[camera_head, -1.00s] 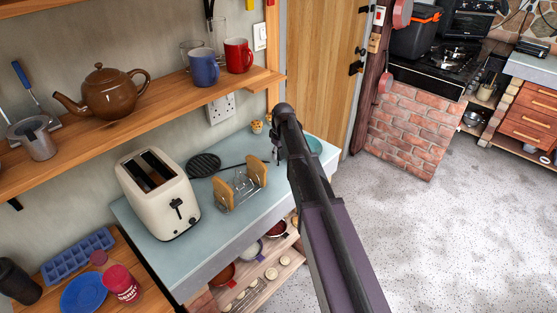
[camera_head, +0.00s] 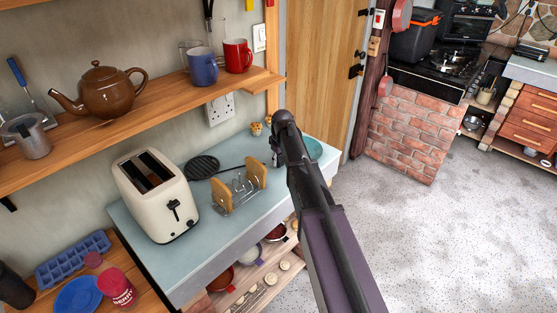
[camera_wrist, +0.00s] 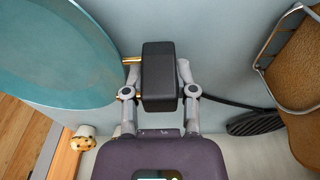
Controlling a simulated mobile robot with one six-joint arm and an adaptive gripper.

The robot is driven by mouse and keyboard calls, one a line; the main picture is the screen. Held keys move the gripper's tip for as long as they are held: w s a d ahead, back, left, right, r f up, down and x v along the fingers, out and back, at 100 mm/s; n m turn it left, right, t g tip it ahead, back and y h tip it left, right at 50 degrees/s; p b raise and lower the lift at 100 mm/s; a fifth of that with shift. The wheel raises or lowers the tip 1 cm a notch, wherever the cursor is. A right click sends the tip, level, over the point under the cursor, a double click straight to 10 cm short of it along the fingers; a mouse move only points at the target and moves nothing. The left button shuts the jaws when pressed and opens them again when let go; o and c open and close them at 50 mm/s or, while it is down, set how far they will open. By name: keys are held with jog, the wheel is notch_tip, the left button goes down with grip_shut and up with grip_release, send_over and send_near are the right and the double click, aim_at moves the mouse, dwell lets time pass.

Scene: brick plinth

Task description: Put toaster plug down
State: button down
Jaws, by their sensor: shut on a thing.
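My gripper (camera_wrist: 158,66) is shut on the black toaster plug (camera_wrist: 160,90) in the wrist view, one finger on each side. The plug's brass pins point left. The pale blue worktop shows behind it; I cannot tell whether the plug touches it. In the head view my arm covers most of the gripper and the plug. The cream toaster (camera_head: 155,195) stands at the left of the worktop (camera_head: 235,235), well to the left of my gripper.
A teal round dish (camera_wrist: 55,50) lies close left of the plug. The toast rack (camera_head: 238,190) and a black slotted utensil (camera_head: 203,167) lie between gripper and toaster. Small spotted shakers (camera_head: 257,128) stand by the wall. A double socket (camera_head: 220,108) is above, under the mug shelf (camera_head: 150,118).

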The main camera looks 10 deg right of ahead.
aim_at(281, 159)
jog(key=shift+f, duration=0.25)
jog(key=shift+c, duration=2.1)
grip_release()
jog(key=shift+r, duration=0.1)
notch_tip(281, 159, up, 13)
jog(key=s+p, duration=0.1)
jog(key=p, duration=1.2)
jog(key=shift+s+d, duration=0.15)
jog(key=shift+d, duration=0.25)
jog(key=shift+s, duration=0.1)
